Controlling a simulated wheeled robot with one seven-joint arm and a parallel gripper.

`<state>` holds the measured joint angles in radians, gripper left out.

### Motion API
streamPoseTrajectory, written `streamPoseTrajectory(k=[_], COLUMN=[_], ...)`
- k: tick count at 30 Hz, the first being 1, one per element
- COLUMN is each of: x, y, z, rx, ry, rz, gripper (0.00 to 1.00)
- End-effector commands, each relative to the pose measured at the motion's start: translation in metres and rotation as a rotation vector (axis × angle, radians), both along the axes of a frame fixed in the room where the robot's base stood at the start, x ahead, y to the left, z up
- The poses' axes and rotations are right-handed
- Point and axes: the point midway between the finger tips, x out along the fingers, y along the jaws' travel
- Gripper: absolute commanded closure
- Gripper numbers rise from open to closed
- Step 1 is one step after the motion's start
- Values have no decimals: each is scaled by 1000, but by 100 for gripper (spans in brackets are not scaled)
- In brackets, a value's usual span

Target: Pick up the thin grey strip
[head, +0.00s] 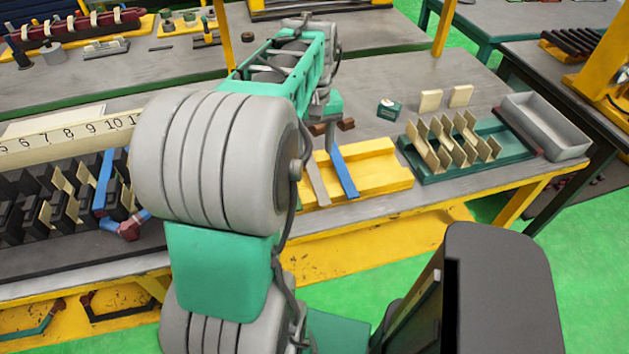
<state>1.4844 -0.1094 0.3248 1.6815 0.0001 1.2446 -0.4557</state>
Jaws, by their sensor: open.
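The thin grey strip (317,182) lies across the left part of a yellow block (383,168) on the workbench. A blue strip (343,172) lies just right of it on the same block. My gripper (332,127) is open, its two brown fingertips apart and nothing seen between them. It appears above or behind the far ends of the two strips; its exact height over them cannot be told. My arm hides the left end of the block and stands close to the grey strip's left side.
Right of the yellow block, a green tray (412,160) holds several tan folded pieces (455,140). A grey bin (548,125) stands beyond it. At left is a dark slotted stator (70,195) with a numbered strip (70,133).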

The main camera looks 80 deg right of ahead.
Motion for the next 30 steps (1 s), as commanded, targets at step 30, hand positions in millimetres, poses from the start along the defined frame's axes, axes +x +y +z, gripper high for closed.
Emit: streamPoseTrajectory(k=[30], x=[-1], y=[-3], z=[-75], rx=[0], ry=[0], rz=[-2], gripper=[71])
